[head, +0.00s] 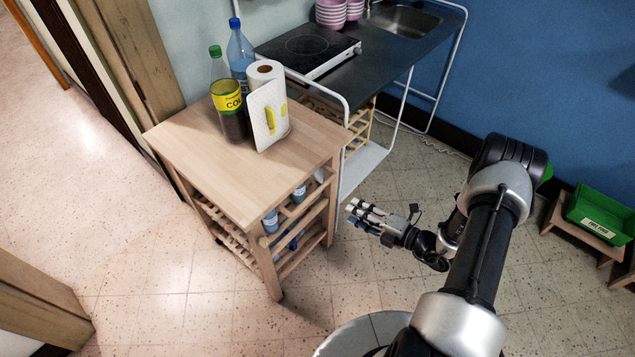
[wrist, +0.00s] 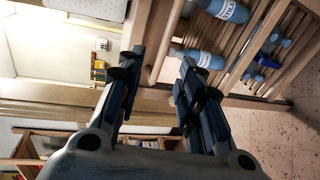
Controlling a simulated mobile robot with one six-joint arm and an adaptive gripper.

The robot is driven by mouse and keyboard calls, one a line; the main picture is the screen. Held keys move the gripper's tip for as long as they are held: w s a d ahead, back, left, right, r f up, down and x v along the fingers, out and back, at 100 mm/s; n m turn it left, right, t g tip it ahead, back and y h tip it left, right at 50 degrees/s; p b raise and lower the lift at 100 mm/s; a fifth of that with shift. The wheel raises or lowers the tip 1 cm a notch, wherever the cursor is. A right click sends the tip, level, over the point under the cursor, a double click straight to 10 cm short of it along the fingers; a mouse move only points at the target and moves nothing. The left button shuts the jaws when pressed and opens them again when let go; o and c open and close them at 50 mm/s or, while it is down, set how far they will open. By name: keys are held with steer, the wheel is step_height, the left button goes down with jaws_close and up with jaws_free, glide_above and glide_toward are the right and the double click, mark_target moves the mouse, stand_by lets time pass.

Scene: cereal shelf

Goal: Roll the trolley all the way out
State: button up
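The trolley (head: 222,163) is a light wooden cart with a flat top and slatted shelves, standing left of the black worktop unit. My gripper (head: 352,208) is just right of the trolley's right-hand side, below the level of its top. In the wrist view my gripper (wrist: 158,78) has its two dark fingers apart. Pale wooden bars of the trolley (wrist: 240,102) show between and beyond the fingers. I cannot tell whether a finger touches the wood. Blue-capped bottles (wrist: 205,58) lie on the slatted shelf. The trolley's far legs are hidden.
On the trolley top stand a cola bottle (head: 228,100), a blue bottle (head: 240,48) and a paper roll (head: 266,72) with a white board leaning on it. The worktop (head: 385,60) has white tube legs close by. Tiled floor (head: 230,318) is clear in front.

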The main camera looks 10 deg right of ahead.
steer(key=f+m, duration=0.1)
steer(key=b, duration=0.4)
glide_toward(316, 191)
steer(key=x, duration=1)
steer(key=shift+w+f, duration=0.1)
steer(key=shift+f, duration=0.35)
steer(key=shift+d, duration=0.1)
steer(key=shift+c, duration=0.3)
jaws_close()
